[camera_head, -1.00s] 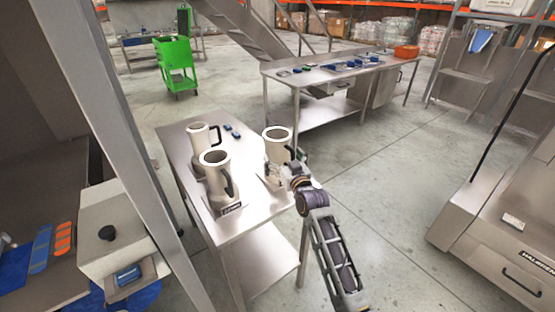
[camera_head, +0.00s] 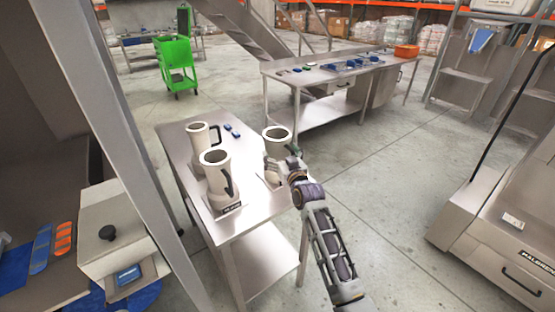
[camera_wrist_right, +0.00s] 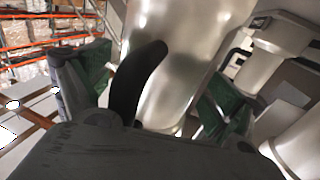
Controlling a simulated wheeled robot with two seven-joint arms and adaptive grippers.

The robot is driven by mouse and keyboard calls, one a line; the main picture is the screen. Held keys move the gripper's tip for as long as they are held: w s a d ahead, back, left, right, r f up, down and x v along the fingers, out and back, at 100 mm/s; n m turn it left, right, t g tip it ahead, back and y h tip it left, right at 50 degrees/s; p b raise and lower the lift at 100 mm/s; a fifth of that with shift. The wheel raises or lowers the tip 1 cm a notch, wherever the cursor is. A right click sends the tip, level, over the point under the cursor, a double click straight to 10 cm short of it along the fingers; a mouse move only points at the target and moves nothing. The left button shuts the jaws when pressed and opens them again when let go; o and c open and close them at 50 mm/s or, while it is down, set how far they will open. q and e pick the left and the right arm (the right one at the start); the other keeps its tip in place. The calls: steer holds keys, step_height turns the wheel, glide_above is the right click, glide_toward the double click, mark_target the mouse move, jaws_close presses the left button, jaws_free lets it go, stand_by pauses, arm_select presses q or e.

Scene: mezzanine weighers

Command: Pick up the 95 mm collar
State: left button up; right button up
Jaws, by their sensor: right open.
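Three pale metal collars with black handles stand upright on the small steel table (camera_head: 250,215): one at the back left (camera_head: 198,136), one at the front (camera_head: 216,178), and one at the right (camera_head: 277,140). I cannot read which is the 95 mm one. My right gripper (camera_head: 281,168) is at the right collar, hiding its lower part. In the right wrist view the open fingers (camera_wrist_right: 155,95), with green pads, stand either side of that collar's black handle (camera_wrist_right: 134,82); its body (camera_wrist_right: 185,60) rises just beyond. Contact with the handle cannot be told. My left gripper is out of view.
Small blue items (camera_head: 232,130) lie at the table's back, and a dark label (camera_head: 231,209) sits before the front collar. A grey post (camera_head: 115,130) crosses the left. A longer steel bench (camera_head: 320,78) stands behind. Floor right of the table is clear.

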steer(key=c, duration=1.2)
jaws_close()
steer(key=shift+r, duration=0.1)
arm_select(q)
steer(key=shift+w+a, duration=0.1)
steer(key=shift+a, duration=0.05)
